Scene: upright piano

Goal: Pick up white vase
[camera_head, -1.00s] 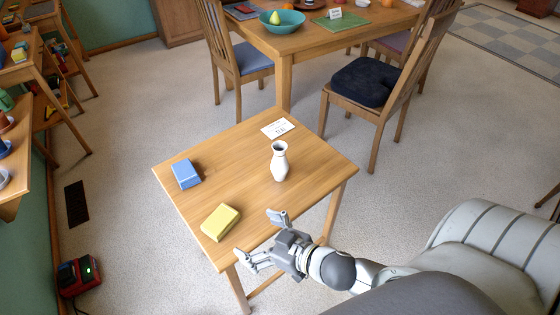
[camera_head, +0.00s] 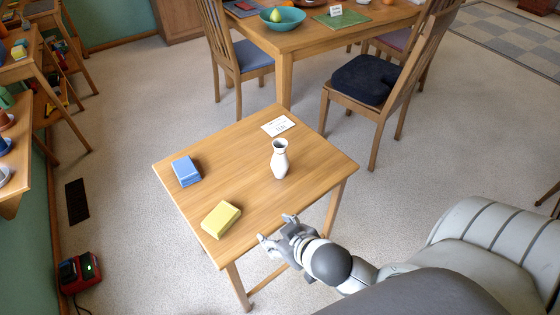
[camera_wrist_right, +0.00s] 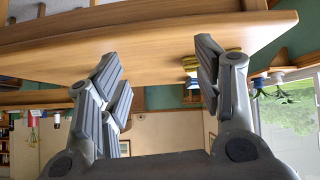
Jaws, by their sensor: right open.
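The white vase (camera_head: 280,160) stands upright on the small wooden table (camera_head: 250,165), right of its middle, in the head view. My right gripper (camera_head: 277,230) is at the table's near right edge, below the vase in the picture and apart from it. It is open and empty. In the right wrist view its spread fingers (camera_wrist_right: 165,75) are seen against the table's wooden edge (camera_wrist_right: 160,50), and the vase does not show there. My left gripper is not in view.
A blue block (camera_head: 186,171) and a yellow block (camera_head: 221,219) lie on the table's left part. A white card (camera_head: 279,125) lies behind the vase. A chair (camera_head: 375,85) and a larger table (camera_head: 310,38) stand beyond.

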